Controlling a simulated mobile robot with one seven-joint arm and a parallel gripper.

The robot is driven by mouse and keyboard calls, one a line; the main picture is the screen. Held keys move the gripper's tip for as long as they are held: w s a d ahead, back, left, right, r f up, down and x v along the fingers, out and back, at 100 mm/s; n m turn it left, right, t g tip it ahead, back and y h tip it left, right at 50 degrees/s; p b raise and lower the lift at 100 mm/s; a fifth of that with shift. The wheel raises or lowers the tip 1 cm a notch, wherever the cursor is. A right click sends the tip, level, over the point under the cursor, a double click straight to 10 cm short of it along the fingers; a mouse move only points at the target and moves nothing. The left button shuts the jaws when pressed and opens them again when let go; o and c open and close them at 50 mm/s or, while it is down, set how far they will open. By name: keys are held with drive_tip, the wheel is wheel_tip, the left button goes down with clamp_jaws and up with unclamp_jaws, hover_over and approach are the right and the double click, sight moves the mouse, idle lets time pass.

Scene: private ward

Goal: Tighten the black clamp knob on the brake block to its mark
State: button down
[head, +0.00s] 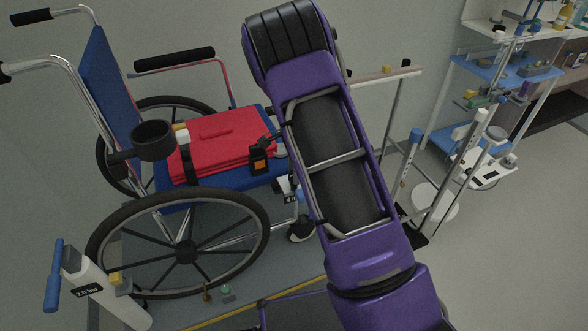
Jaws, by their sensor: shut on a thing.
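My purple arm (335,160) fills the middle of the head view, from the bottom right up to its dark bend at the top. A small white part with a dark label (289,190) shows beside the arm, near the wheelchair's front, partly hidden.
A red case (222,143) with a dark strap and an orange-and-black piece (258,159) lies on the blue seat. A black cup holder (153,140) is at left. A white post (98,286) stands at bottom left. Poles and a blue-shelved cart (495,68) are at right.

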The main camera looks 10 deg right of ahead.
drive_tip(key=shift+r+m+p, duration=0.1)
drive_tip(key=shift+m+p, duration=0.2)
drive_tip(key=shift+m, duration=0.8)
drive_tip(key=shift+c, duration=2.3)
unclamp_jaws()
wheel_tip(320, 180, up, 17)
drive_tip(key=shift+r+p, duration=0.15)
drive_tip(key=shift+p, duration=0.3)
